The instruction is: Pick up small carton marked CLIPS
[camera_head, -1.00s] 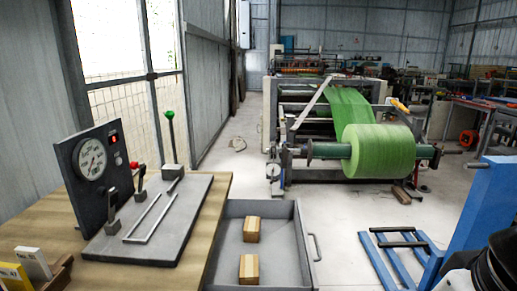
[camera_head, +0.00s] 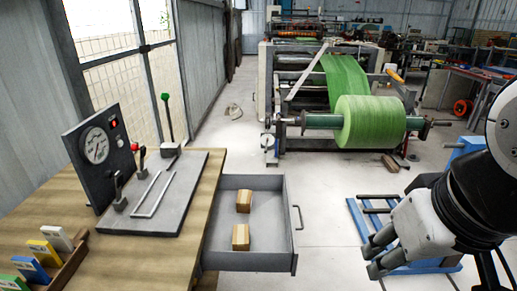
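No marking CLIPS is readable in this view. Several small cartons stand in a wooden rack (camera_head: 78,262) at the lower left of the wooden table: a white carton (camera_head: 58,238), a yellow carton (camera_head: 45,253), a blue carton (camera_head: 31,270) and a green one (camera_head: 14,284), partly cut off. Two tan-brown blocks or cartons, a far one (camera_head: 244,201) and a near one (camera_head: 241,237), lie in the open grey drawer (camera_head: 250,262). My arm comes in at the right, far from them. Its end, with two dark grey protrusions (camera_head: 375,258), shows no clear fingers or held thing.
A grey control panel with a gauge (camera_head: 95,145) and levers (camera_head: 165,115) stands on the table (camera_head: 150,262). The drawer sticks out right of it. A blue frame (camera_head: 358,222) is behind my arm. A machine with a green roll (camera_head: 370,122) stands further back. Floor between is clear.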

